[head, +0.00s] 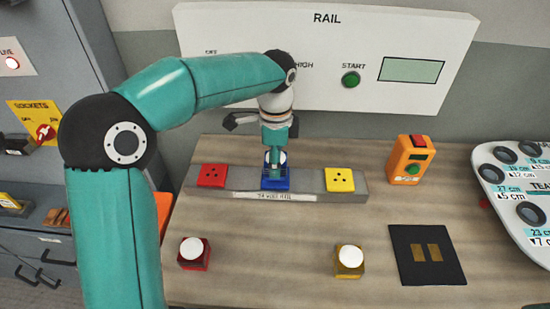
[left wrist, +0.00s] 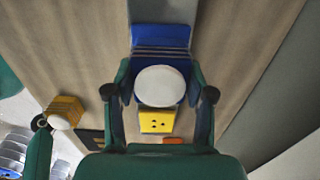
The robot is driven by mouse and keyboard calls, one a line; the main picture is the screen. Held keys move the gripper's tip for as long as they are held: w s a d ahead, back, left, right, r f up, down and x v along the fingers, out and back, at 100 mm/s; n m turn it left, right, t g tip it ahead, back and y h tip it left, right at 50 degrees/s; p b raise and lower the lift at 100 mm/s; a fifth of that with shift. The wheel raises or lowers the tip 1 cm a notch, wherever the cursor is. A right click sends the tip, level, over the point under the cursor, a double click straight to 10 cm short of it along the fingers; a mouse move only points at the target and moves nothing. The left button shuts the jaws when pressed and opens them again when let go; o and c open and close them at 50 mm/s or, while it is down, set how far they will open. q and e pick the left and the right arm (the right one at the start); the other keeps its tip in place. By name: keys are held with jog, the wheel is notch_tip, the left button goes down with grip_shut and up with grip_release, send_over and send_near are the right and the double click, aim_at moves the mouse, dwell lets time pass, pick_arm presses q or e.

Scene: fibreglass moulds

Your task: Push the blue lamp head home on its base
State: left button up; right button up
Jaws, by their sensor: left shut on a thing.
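My left gripper (head: 275,158) points down over the middle of the rail and is shut on the blue lamp head (left wrist: 184,78). The white dome of this lamp head (left wrist: 162,86) shows between my two fingers in the left wrist view. In the head view the lamp head is over the blue base (head: 275,183), mostly covered by my gripper. I cannot tell whether a gap is left between lamp head and base.
The red base (head: 212,176) and yellow base (head: 340,180) flank the blue one on the grey rail. In front stand a red lamp head (head: 194,254) and a yellow lamp head (head: 349,260). An orange device (head: 411,160) and a black pad (head: 427,255) lie to the right.

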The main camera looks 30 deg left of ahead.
pick_arm(q)
jog(key=shift+f+b, duration=0.4)
jog(key=shift+f, duration=0.15)
jog(key=o, duration=1.2)
jog(key=shift+c, duration=0.2)
jog(key=shift+r, duration=0.1)
notch_tip(320, 180, up, 12)
jog(key=shift+f, duration=0.15)
